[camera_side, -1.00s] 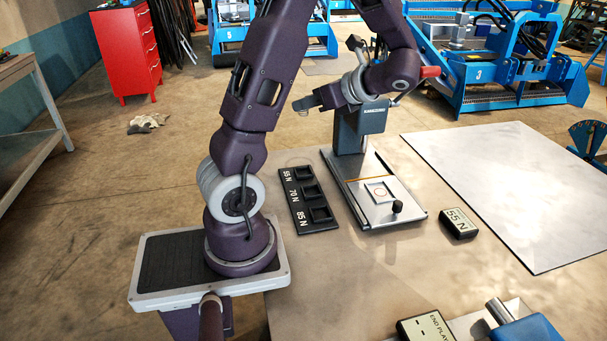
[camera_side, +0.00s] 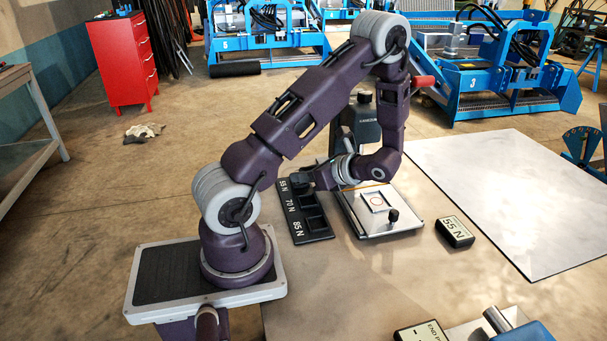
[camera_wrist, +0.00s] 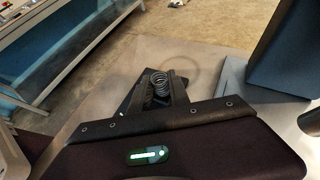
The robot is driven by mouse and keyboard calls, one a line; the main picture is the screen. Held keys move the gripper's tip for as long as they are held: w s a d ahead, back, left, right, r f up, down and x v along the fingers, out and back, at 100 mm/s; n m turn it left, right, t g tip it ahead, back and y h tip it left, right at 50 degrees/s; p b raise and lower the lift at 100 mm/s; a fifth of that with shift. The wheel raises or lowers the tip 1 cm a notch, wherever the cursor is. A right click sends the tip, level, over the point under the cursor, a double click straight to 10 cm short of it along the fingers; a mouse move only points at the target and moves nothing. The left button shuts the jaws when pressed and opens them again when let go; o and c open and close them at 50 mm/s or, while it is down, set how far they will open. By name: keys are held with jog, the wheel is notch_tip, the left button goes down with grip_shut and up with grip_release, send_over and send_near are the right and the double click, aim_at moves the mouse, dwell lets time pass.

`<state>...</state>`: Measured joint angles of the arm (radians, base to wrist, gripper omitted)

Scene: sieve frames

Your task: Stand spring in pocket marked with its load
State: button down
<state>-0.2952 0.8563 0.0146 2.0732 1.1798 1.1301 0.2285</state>
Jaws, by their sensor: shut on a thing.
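The dark coil spring (camera_wrist: 159,82) shows in the wrist view between the fingers of my gripper, which is shut on it. The spring's coils are seen at a steep angle; how upright it stands is hard to tell. In the side view my gripper (camera_side: 301,183) is low at the far end of the black pocket tray (camera_side: 318,234), by the 55 N pocket, and the spring is hidden. The tray is marked 55 N, 70 N and 85 N; the 70 N and 85 N pockets look empty. The small readout (camera_side: 455,232) shows 55 N.
The spring tester (camera_side: 378,205), with its grey column and plate, stands just right of the tray, close to my wrist. An end-play readout (camera_side: 424,331) and a blue part (camera_side: 527,329) are at the front. A pale sheet (camera_side: 510,190) covers the right side.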

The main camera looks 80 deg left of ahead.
jog(key=shift+f, duration=0.15)
jog(key=c, duration=1.2)
grip_release()
jog(key=shift+c, duration=0.2)
jog(key=s+r+v, duration=0.1)
jog(key=v, duration=1.2)
jog(key=s+d+r+n+t+h, duration=0.4)
jog(key=d+r+n+t+h, duration=0.1)
jog(key=d, duration=0.5)
jog(key=s+d+r+n+t+h, duration=0.5)
jog(key=d+r+n+t, duration=0.1)
jog(key=d, duration=0.4)
jog(key=shift+r+t, duration=0.7)
